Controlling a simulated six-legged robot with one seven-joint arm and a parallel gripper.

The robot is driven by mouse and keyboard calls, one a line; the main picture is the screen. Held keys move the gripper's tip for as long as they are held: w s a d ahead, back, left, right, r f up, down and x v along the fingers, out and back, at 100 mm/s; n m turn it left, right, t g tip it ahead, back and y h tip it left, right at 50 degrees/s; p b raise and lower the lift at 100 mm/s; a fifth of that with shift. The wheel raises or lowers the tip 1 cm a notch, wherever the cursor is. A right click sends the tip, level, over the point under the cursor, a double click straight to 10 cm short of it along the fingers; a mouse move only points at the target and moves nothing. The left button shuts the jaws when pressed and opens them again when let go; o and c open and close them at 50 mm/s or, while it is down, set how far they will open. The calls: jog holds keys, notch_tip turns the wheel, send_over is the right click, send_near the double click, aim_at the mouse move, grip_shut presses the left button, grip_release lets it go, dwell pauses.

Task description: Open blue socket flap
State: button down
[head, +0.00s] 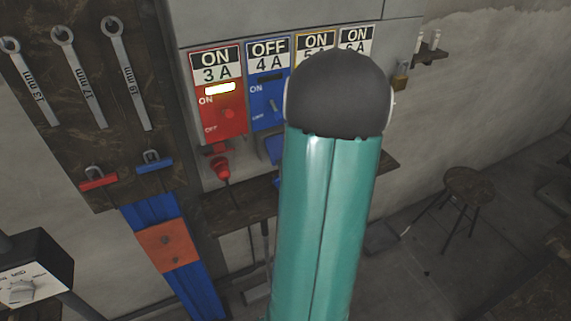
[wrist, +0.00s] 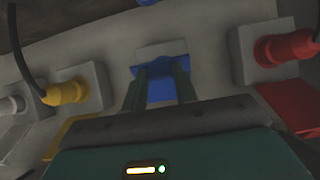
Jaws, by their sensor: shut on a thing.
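The blue socket flap (wrist: 160,90) is in the middle of the wrist view, on a pale socket box. My gripper (wrist: 159,72) has its two dark green fingers at the flap's sides and is shut on it. In the head view, a blue part (head: 274,150) shows below the blue panel (head: 266,97), which is labelled OFF 4 A. My teal arm hides most of the socket there, and my gripper is hidden too.
A red plug (wrist: 285,47) and a yellow plug (wrist: 68,92) sit in neighbouring sockets, with cables. The red plug also shows in the head view (head: 219,163). A wooden shelf (head: 240,208) lies below the panels. A stool (head: 467,188) stands at right.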

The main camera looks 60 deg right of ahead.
notch_tip(320, 180, up, 7)
jog(key=shift+w, duration=0.15)
jog(key=c, duration=1.1)
grip_release()
jog(key=shift+f, duration=0.2)
jog(key=shift+s, duration=0.25)
jog(key=v, duration=1.3)
jog(key=shift+s+a+r, duration=0.15)
jog(key=shift+s+a, duration=0.05)
